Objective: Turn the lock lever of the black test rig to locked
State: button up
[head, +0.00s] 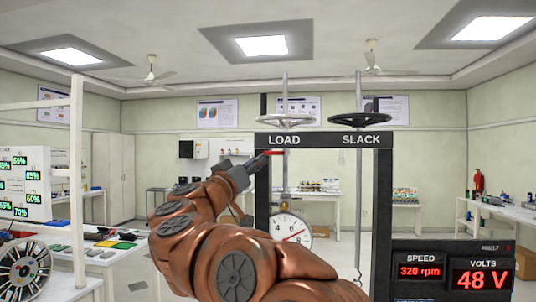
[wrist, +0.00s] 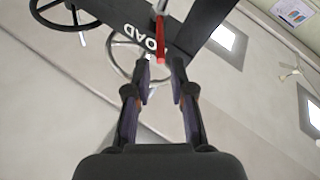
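The black test rig (head: 383,200) stands in the middle to right of the head view, with LOAD and SLACK on its top beam. A red-ended lever (head: 274,153) shows near the top of its left post, under the LOAD label. In the wrist view the red lever (wrist: 161,42) points toward my gripper (wrist: 162,66). The fingers stand apart, one on each side of the lever's tip line. The tip reaches about level with the fingertips, and I see no contact. In the head view my gripper (head: 257,163) is beside the left post, partly hidden by my arm.
A light handwheel (head: 285,121) sits above LOAD and a dark one (head: 360,120) above SLACK. A round dial (head: 290,232) hangs inside the frame. A display panel (head: 452,272) is at lower right. A bench (head: 90,262) stands at left.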

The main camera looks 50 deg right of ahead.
aim_at(268, 153)
jog(key=p+x, duration=0.1)
jog(key=x, duration=0.5)
jog(key=shift+w+d+r, duration=0.1)
jog(key=shift+d+r, duration=0.05)
jog(key=shift+d, duration=0.2)
jog(key=shift+c, duration=0.4)
grip_shut()
